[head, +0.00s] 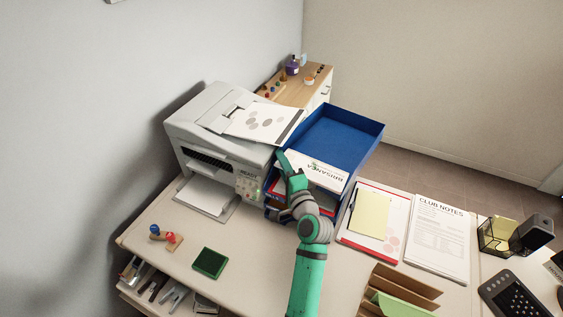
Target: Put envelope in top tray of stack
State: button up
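A blue tray stack (367,143) stands right of the printer, its top tray open and mostly bare inside. A flat white piece with dark upside-down lettering (322,171) shows at the front of the top tray. It may be the envelope; I cannot tell if it rests in the tray or is held just above it. My green and grey gripper (284,160) is at the front left corner of the stack, against the left end of the white piece in the picture. Its fingers are too small and overlapped to tell whether they are shut on it.
The printer (215,125), with a spotted sheet on top, stands close on the left. A clipboard with a yellow pad (371,213) and club notes (438,240) lie right. A brown sorter (408,282) with green contents is at the front. The desk's front left holds a green pad (209,263).

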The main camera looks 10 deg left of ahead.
jog(key=shift+f, duration=0.35)
jog(key=v, duration=1)
jog(key=shift+s+d+r, duration=0.15)
jog(key=shift+s+r, duration=0.15)
jog(key=shift+s, duration=0.05)
